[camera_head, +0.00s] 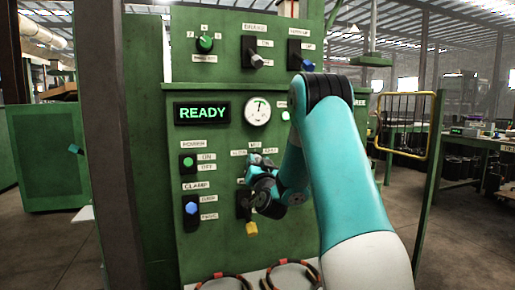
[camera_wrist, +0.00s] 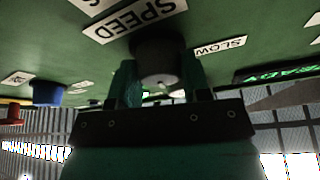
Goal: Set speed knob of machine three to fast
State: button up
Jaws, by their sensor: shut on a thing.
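The green machine panel (camera_head: 215,145) stands in front of me; a partly hidden label on its right ends in "REE". My gripper (camera_head: 256,163) is at the middle of the panel, below the dial, and hides the speed knob there. In the wrist view the dark round speed knob (camera_wrist: 158,58) sits beside the SPEED label (camera_wrist: 135,18), with the SLOW label (camera_wrist: 220,46) to its right. My gripper's fingers (camera_wrist: 160,82) are closed on both sides of the knob. I cannot tell which setting its pointer shows.
A READY display (camera_head: 202,113) and a round gauge (camera_head: 257,111) are above. A green power button (camera_head: 188,162), a blue clamp knob (camera_head: 192,209) and a yellow knob (camera_head: 251,229) are close by. Cables (camera_head: 290,272) lie below. A yellow-framed rack (camera_head: 405,125) stands at right.

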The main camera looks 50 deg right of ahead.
jog(key=m+g+p, duration=0.1)
jog(key=m+p, duration=0.1)
jog(key=p, duration=0.2)
jog(key=r+m+g+h+p, duration=0.1)
jog(key=m+p, duration=0.2)
jog(key=shift+p, duration=0.4)
jog(key=m+p, duration=0.1)
jog(key=m+g+p, duration=0.1)
jog(key=p, duration=0.1)
jog(key=m+p, duration=0.1)
jog(key=shift+f+m+g+h+p, duration=0.25)
jog(key=shift+m+g+h+p, duration=0.05)
jog(key=shift+m+h, duration=0.1)
jog(key=shift+f+m+p, duration=0.1)
jog(key=shift+m+p, duration=0.2)
jog(key=shift+f, duration=0.1)
jog(key=o, duration=0.9)
